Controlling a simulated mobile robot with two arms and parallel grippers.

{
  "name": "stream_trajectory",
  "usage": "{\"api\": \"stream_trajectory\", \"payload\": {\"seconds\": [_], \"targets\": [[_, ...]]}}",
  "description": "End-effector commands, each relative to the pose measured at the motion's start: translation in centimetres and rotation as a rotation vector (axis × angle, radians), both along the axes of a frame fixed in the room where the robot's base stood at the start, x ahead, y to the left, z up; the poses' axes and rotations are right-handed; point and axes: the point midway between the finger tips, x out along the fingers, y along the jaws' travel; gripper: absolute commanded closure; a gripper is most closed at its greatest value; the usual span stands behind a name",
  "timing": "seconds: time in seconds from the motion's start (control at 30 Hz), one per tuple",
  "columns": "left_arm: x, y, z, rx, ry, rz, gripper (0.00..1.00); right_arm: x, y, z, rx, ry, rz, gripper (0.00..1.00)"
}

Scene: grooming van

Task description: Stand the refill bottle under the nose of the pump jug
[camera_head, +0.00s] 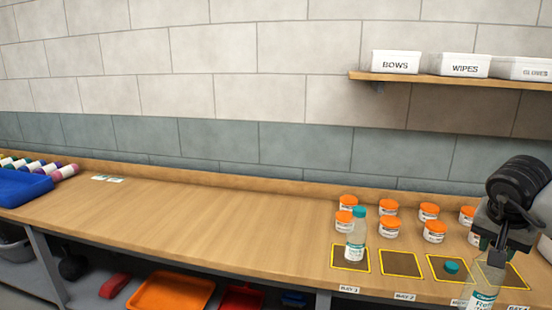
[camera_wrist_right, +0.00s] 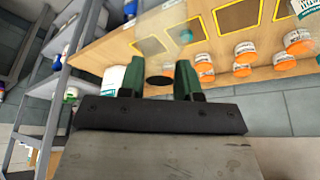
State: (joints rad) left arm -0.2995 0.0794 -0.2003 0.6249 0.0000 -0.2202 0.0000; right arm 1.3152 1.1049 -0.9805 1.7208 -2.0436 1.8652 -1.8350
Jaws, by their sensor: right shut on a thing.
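My right gripper (camera_head: 490,252) is shut on a clear, uncapped refill bottle (camera_head: 484,295) with a white label. It holds the bottle near its top, roughly upright, at the bench's front edge. In the right wrist view the clear bottle (camera_wrist_right: 165,42) shows between the green fingers (camera_wrist_right: 158,82). A teal cap (camera_head: 452,267) lies on the third yellow-edged mat. Another clear bottle with a teal cap (camera_head: 357,235) stands at Bay 1. A white container (camera_wrist_right: 113,78) shows partly behind a finger; I cannot tell if it is the pump jug. No pump nose is clearly seen. My left gripper is out of view.
Several orange-lidded jars (camera_head: 388,207) stand behind the mats. The second mat (camera_head: 402,264) is empty. A blue tray (camera_head: 22,188) sits at the far left. A shelf (camera_head: 450,81) with labelled boxes hangs above.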

Motion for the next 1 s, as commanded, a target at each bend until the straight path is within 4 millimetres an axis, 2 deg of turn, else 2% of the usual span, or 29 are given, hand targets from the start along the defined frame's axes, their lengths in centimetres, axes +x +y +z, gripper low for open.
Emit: {"api": "stream_trajectory", "payload": {"seconds": [0.17,0.37,0.47,0.6,0.7,0.83,1.0], "targets": [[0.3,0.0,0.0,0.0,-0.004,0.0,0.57,-0.2,3.5,-2.4,0.0,0.004,0.123,1.0],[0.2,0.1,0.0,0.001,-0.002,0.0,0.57,-1.3,8.7,-5.6,0.0,0.004,0.311,1.0],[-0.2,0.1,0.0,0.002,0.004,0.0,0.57,-2.7,12.4,-7.9,0.0,0.006,0.446,1.0],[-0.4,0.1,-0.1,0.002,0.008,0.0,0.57,-5.9,17.8,-10.8,0.003,0.004,0.652,1.0],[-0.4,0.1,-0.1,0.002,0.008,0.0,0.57,-8.0,20.4,-12.1,0.001,0.003,0.761,1.0],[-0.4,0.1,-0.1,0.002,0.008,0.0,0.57,-9.8,22.4,-12.9,-0.001,0.0,0.845,1.0],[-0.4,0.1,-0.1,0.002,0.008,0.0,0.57,-10.6,23.2,-13.3,0.0,0.001,0.876,1.0]]}}
